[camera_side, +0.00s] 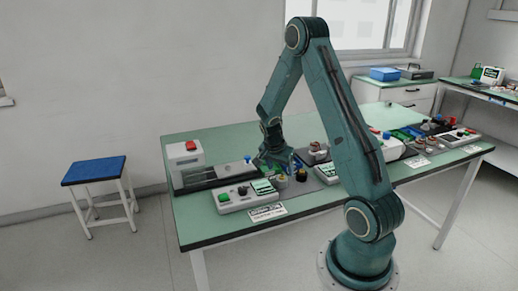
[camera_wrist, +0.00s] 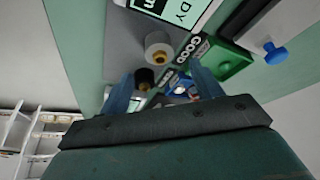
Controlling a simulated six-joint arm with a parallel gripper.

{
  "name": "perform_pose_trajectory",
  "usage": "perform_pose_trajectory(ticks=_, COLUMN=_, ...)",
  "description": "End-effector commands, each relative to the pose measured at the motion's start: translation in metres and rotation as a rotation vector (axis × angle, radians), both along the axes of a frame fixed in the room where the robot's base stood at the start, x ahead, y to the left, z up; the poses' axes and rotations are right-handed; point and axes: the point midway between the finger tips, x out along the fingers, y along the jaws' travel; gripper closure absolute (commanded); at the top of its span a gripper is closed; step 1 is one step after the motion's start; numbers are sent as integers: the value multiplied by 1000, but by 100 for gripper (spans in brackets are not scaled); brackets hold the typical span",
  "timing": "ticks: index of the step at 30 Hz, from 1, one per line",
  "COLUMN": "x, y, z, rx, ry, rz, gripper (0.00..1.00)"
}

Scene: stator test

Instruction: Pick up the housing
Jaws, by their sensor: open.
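My gripper (camera_side: 276,158) is low over the green table, with its two blue fingers (camera_wrist: 162,90) apart in the wrist view. Nothing is visibly held. In the wrist view a black round part with a yellow centre (camera_wrist: 145,76) lies near the left finger. A blue-and-white round piece (camera_wrist: 181,87) shows between the fingers, toward the right one, partly hidden by the gripper. In the side view the white part (camera_side: 281,183) and the black part (camera_side: 301,175) stand beside the gripper. I cannot tell which piece is the housing.
A green fixture (camera_wrist: 228,60) sits close to the right finger. A white control box (camera_side: 236,197) stands at the table's front left, and a box with a red button (camera_side: 185,155) behind it. The table (camera_side: 225,148) has free room at the back.

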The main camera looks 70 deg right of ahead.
Motion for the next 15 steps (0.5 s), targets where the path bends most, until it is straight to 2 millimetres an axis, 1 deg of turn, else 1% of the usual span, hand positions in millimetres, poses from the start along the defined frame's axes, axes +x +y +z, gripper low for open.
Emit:
perform_pose_trajectory(ticks=3, x=-1, y=-2, z=-6, rx=0, ry=0, rz=0, gripper=35)
perform_pose_trajectory(ticks=11, x=-1, y=-3, z=-8, rx=0, ry=0, rz=0, gripper=35)
perform_pose_trajectory(ticks=15, x=-1, y=-5, z=-13, rx=1, ry=0, rz=0, gripper=35)
